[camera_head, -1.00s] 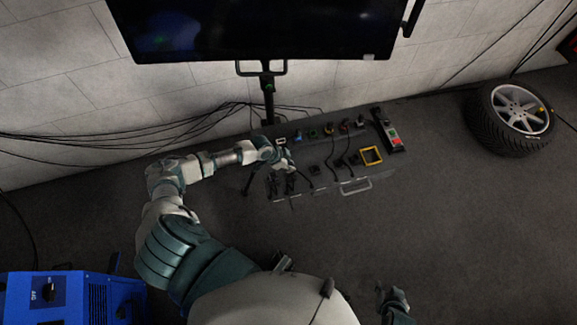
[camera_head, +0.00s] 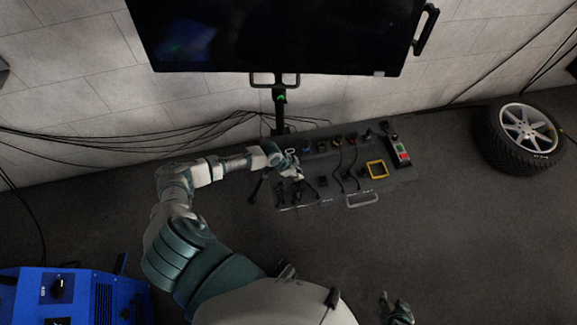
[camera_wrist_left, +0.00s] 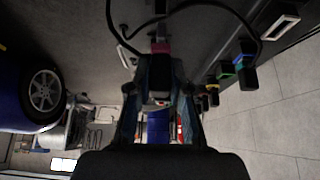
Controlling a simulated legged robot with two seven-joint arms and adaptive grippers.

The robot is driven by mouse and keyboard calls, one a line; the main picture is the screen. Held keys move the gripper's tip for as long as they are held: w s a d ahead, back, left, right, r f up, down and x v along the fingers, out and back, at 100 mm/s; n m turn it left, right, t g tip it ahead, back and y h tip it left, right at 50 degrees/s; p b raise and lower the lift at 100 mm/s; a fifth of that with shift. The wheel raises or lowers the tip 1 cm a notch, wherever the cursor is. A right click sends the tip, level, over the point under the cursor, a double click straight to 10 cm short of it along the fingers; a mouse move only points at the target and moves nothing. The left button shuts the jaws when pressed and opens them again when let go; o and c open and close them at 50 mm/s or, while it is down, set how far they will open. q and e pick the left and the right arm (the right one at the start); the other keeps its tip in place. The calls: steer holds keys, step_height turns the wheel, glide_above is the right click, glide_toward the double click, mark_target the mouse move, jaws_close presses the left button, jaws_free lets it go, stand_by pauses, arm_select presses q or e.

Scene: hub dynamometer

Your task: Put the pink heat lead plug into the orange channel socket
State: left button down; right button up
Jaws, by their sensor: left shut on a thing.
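My left gripper (camera_head: 294,171) is over the left part of the dark bench panel (camera_head: 330,196). In the left wrist view the left gripper (camera_wrist_left: 160,62) is shut on the pink plug (camera_wrist_left: 160,46), which shows between the fingertips with a black cable beyond it. In the head view the plug is too small and covered to make out. A row of coloured sockets runs along the panel's back; a small orange-yellow one (camera_head: 337,142) seems to be the orange channel socket, right of the gripper and apart from it. My right gripper (camera_head: 396,308) is at the bottom edge, its opening unclear.
Several black plugs and cables lie across the panel. A yellow square frame (camera_head: 378,169) and a control box with red and green buttons (camera_head: 400,150) are at its right. A monitor (camera_head: 275,35) stands behind. A wheel (camera_head: 520,137) stands at right, a blue machine (camera_head: 60,295) at lower left.

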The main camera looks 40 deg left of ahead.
arm_select(q)
steer(key=w+a+b, duration=0.5)
steer(key=a, duration=0.1)
steer(key=shift+r, duration=0.15)
stand_by(0.7)
steer(key=s+a+p, duration=0.2)
steer(key=s+a, duration=0.2)
steer(key=s, duration=0.1)
steer(key=shift+s+a, duration=0.25)
steer(key=shift+s, duration=0.05)
stand_by(0.7)
